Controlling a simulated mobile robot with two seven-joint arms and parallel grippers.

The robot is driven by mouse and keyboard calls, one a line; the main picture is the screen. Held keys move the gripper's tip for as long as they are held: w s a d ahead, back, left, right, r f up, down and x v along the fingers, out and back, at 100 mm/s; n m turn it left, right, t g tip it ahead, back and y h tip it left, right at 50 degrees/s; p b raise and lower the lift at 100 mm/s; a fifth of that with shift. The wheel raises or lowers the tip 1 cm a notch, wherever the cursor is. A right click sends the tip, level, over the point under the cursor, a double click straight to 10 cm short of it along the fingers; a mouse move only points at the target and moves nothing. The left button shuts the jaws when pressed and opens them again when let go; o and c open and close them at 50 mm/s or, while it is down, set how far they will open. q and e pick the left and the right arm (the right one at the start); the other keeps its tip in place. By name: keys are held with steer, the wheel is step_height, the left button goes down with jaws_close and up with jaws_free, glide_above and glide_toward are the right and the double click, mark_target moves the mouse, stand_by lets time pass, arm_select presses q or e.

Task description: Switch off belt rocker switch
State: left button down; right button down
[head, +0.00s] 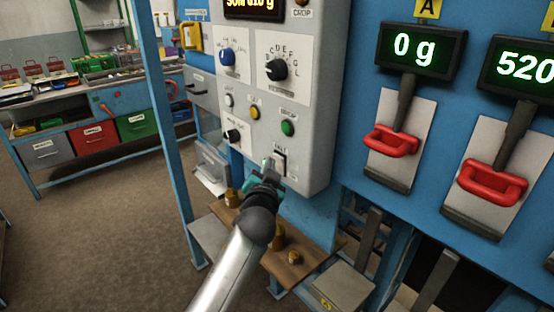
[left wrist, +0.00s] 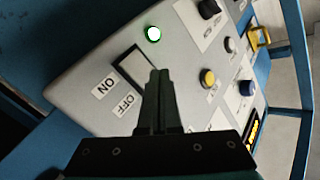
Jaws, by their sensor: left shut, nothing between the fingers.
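The belt rocker switch (head: 281,160) is a small dark-framed rectangle low on the grey control panel (head: 312,165), under a small label. In the left wrist view the switch (left wrist: 133,62) lies just beyond my fingertips, with ON and OFF labels beside it. My left gripper (head: 268,167) is shut and empty, its fingertips right at the switch. In the left wrist view the closed fingers (left wrist: 159,76) overlap the switch's edge on the OFF side. I cannot tell whether they touch it or which way the rocker is tipped. My right gripper is not in view.
A green button (head: 288,128), a yellow button (head: 254,113) and a black knob (head: 233,136) sit close by on the panel. Red-handled clamps (head: 391,141) are at the right. A wooden shelf (head: 300,270) with brass weights is below.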

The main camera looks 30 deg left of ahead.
arm_select(q)
steer(key=shift+w+d, duration=0.15)
steer(key=shift+w, duration=0.15)
stand_by(0.4)
steer(key=shift+s, duration=0.15)
steer(key=shift+s+a, duration=0.3)
steer(key=shift+s, duration=0.3)
steer(key=shift+s+a+f+p, duration=0.1)
steer(key=shift+s+a+p, duration=0.25)
steer(key=shift+s, duration=0.4)
steer(key=shift+s+a+f+p, duration=0.15)
steer(key=shift+s+a+p, duration=0.15)
steer(key=shift+s, duration=0.5)
steer(key=shift+s+a+f+p, duration=0.1)
steer(key=shift+s+a+p, duration=0.25)
steer(key=shift+s, duration=0.4)
